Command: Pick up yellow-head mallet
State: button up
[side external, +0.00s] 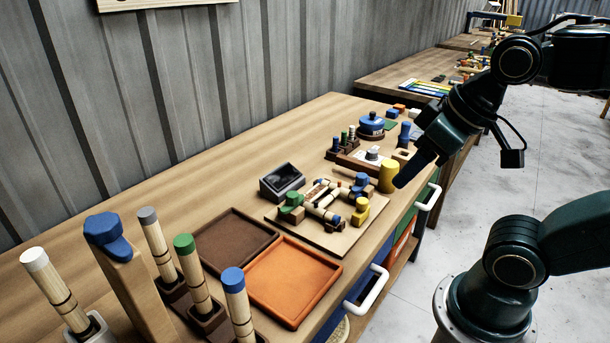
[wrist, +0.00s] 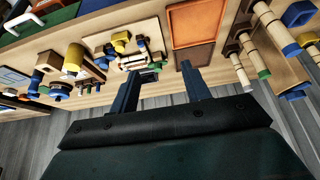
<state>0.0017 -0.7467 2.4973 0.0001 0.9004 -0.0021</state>
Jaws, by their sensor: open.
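A yellow cylinder (side external: 388,177), which looks like the mallet's head, stands near the bench's front edge, just right of the bending board; a pale wooden piece beside it may be its handle. It also shows in the wrist view (wrist: 73,58), left of my fingers. My gripper (side external: 412,172) is above the front edge, close to the right of the yellow head in the side view; I cannot tell whether they touch. In the wrist view my gripper (wrist: 158,70) has its two fingers wide apart with nothing between them.
The bending board (side external: 318,235) carries green, blue and yellow clamps and wooden pieces. An orange tray (side external: 293,281) and a brown tray (side external: 232,246) lie left of it. Upright rods with coloured caps stand at the near left. A blue-lidded pot (side external: 371,122) stands behind.

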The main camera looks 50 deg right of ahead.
jog(key=g, duration=0.6)
send_over(371, 166)
notch_tip(371, 166, down, 11)
jog(key=shift+f, duration=0.15)
jog(key=shift+f, duration=0.1)
jog(key=shift+a+f, duration=0.1)
jog(key=shift+f, duration=4.1)
